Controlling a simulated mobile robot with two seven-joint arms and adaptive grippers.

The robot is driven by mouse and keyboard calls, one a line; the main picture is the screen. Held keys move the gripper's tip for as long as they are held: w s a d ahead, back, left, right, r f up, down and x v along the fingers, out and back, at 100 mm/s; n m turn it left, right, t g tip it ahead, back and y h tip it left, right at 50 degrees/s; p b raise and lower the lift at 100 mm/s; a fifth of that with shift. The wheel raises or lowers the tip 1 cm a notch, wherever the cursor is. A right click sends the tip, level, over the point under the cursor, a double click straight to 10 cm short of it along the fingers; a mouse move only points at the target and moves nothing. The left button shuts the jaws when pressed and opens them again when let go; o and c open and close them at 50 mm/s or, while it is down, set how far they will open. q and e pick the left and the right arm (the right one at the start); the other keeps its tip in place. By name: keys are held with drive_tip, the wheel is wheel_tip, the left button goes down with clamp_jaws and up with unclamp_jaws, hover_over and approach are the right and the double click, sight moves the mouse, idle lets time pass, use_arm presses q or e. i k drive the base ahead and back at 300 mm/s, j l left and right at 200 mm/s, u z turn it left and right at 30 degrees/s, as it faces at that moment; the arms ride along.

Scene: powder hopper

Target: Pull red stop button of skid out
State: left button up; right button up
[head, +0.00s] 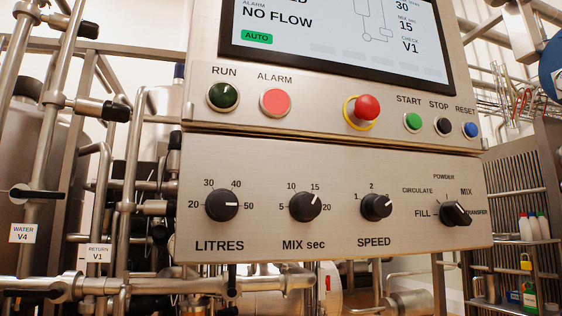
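The red stop button (367,107) is a mushroom knob with a yellow ring around its base. In the head view it sits on the upper steel panel (320,112), below the screen and right of the pink-red ALARM lamp (275,102). The knob stands out from the panel face; whether it is latched in or out cannot be told. Neither of my grippers shows in the head view. Nothing covers the red button.
Green START (413,122), black STOP (443,125) and blue RESET (470,129) buttons are to its right. Several black rotary knobs, such as SPEED (376,206), stick out below. The screen (340,30) reads NO FLOW. Pipes and valves (115,110) crowd the left. The space before the panel looks clear.

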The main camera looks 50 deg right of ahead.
sight(367, 107)
drive_tip(key=z, duration=1.95)
